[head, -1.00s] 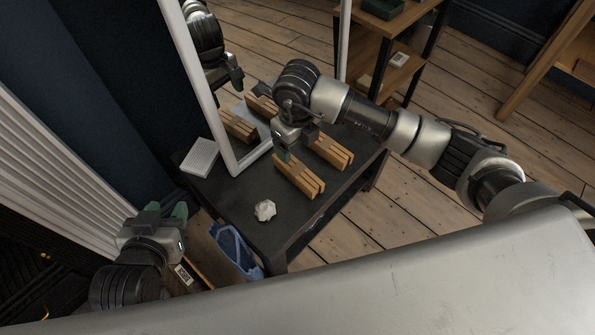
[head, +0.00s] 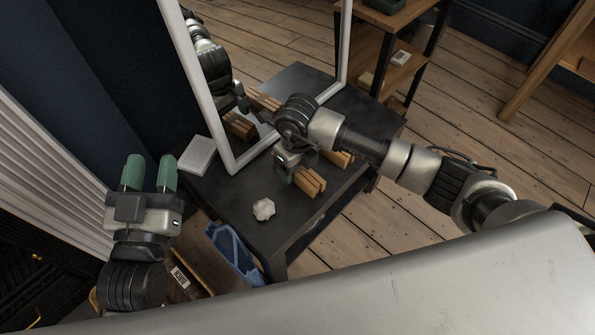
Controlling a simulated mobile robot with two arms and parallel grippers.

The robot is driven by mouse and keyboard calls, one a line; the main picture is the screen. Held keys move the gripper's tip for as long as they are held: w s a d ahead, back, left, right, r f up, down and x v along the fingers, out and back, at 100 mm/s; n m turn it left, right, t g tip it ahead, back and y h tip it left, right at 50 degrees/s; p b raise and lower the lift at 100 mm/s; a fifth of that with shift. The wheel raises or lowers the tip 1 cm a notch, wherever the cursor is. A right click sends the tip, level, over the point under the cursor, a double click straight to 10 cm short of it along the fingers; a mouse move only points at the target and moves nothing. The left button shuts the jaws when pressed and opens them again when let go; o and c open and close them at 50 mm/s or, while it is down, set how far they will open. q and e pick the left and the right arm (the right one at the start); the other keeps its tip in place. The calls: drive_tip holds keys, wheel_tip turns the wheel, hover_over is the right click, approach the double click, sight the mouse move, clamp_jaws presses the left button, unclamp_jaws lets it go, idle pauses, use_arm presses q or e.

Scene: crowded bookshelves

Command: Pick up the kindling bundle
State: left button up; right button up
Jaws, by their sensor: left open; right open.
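A kindling bundle (head: 310,184), several light-brown sticks side by side, lies on the dark table (head: 290,222). A second similar bundle (head: 345,160) lies behind it, mostly hidden by my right arm. My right gripper (head: 284,176) is open and low at the left end of the nearer bundle, covering part of it. I cannot tell whether it touches the bundle or whether sticks are between its fingers. My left gripper (head: 150,172) is open and empty, left of the table, its green fingers pointing away from me.
A white-framed mirror (head: 230,167) stands on the table, close to my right gripper, reflecting the arm and bundles. A white crumpled lump (head: 263,210) and a white ribbed block (head: 197,156) are on the table. A blue object (head: 233,254) sits below its front-left edge. A wooden shelf (head: 402,35) stands behind.

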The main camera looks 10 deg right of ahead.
drive_tip(key=shift+f, duration=0.5)
drive_tip(key=c, duration=1)
drive_tip(key=shift+c, duration=0.2)
drive_tip(key=shift+r, duration=0.2)
